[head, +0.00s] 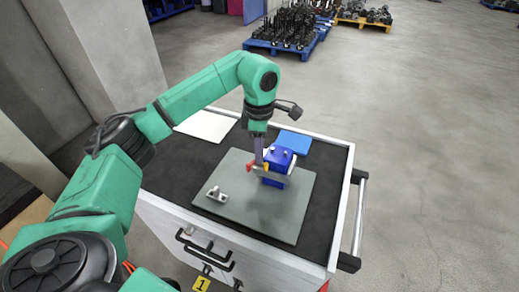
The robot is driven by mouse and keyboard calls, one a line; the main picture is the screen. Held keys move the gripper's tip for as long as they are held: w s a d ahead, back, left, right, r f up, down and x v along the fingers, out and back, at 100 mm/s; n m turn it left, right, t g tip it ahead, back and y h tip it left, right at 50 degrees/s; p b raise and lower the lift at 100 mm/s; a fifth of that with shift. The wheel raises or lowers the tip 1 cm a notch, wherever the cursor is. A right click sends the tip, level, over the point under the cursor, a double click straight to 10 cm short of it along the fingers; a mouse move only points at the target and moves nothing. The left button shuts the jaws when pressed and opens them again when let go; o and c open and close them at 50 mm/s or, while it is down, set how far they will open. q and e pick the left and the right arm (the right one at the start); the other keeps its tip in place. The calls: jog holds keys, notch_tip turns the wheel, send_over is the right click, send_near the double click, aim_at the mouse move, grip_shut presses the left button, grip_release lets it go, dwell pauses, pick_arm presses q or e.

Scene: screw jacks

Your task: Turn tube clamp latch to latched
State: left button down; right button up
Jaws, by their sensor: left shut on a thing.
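The tube clamp (279,160) is a blue block with bright round tops and a light metal part low on its front. It stands upright on a grey plate (240,218) on the cart. My left gripper (259,167) reaches down from above at the clamp's left front side. It is shut on the latch, where small red and orange parts show at the fingertips. The fingers mostly hide the latch, so its exact angle cannot be told. My right gripper is not in view.
A small metal bracket (217,194) sits at the plate's left. A white sheet (207,125) and a flat blue item (293,142) lie at the back of the black cart top (330,163). A push handle (358,215) is on the right. The plate's front right is clear.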

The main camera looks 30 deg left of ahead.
pick_arm(q)
jog(key=shift+r, duration=0.1)
jog(key=c, duration=1)
grip_release()
notch_tip(320, 180, up, 6)
jog(key=shift+f+b, duration=0.1)
jog(key=shift+b, duration=0.45)
notch_tip(320, 180, up, 9)
jog(key=p, duration=0.2)
jog(key=shift+f+p, duration=0.15)
jog(key=shift+p, duration=0.15)
